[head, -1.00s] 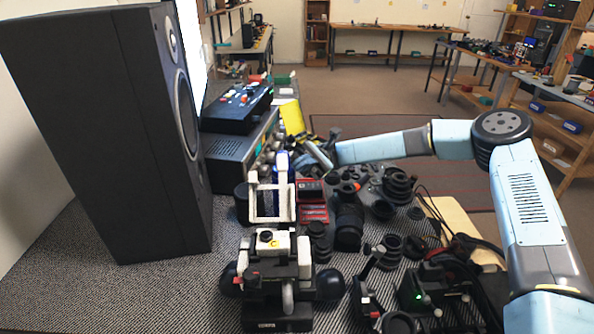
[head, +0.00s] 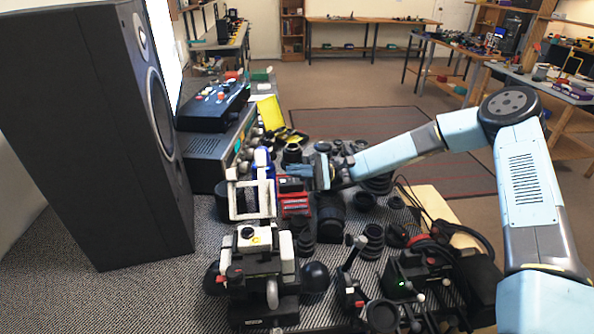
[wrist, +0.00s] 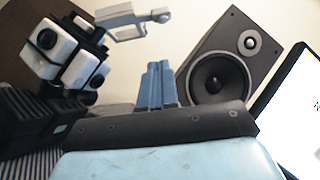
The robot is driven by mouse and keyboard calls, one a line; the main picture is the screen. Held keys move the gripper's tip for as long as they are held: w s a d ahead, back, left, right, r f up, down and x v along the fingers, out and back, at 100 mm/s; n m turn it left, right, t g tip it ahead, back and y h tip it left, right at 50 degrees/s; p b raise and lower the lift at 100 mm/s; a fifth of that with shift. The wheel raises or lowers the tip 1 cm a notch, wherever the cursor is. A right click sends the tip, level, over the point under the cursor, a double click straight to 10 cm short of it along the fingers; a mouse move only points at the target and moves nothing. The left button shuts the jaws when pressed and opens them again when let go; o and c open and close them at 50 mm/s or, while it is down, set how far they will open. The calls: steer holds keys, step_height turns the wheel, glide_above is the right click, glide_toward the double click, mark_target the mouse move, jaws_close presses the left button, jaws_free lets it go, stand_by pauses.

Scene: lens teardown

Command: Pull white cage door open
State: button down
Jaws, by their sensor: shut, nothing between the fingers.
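The white cage door (head: 252,198) shows in the head view as an upright, open rectangular frame. It stands behind a white and black device (head: 255,262) on the patterned table. A pale frame-like part that may be the same door (wrist: 122,22) shows at the top of the wrist view, beside the white and black device (wrist: 68,52). My gripper (head: 290,169) is to the right of the door and behind it, apart from it. Its blue fingers (wrist: 156,82) are together and hold nothing. The door's hinge side cannot be made out.
A tall black speaker (head: 95,130) stands left of the door, and also shows in the wrist view (wrist: 228,62). Red boxes (head: 294,204), black lenses (head: 372,240) and other dark gear crowd the table on the right. Bare table lies at the front left.

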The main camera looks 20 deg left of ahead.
mark_target(262, 183)
steer(key=s+a+r, duration=0.2)
steer(key=s+r, duration=0.4)
steer(key=s, duration=0.1)
steer(key=shift+s+r, duration=0.2)
steer(key=shift+s, duration=0.2)
steer(key=shift+s+d+r+n+t+h, duration=0.25)
steer(key=shift+s+r+n+h, duration=0.25)
steer(key=shift+r+n+h, duration=0.4)
steer(key=shift+s+d+r+n+t+h, duration=0.1)
steer(key=shift+s+r+n+t+h, duration=0.45)
steer(key=shift+n, duration=0.7)
steer(key=shift+s+d+r+n+h, duration=0.2)
steer(key=shift+s+r+n+h, duration=0.3)
steer(key=shift+n+h, duration=0.5)
steer(key=shift+w+r, duration=0.1)
steer(key=shift+w, duration=0.05)
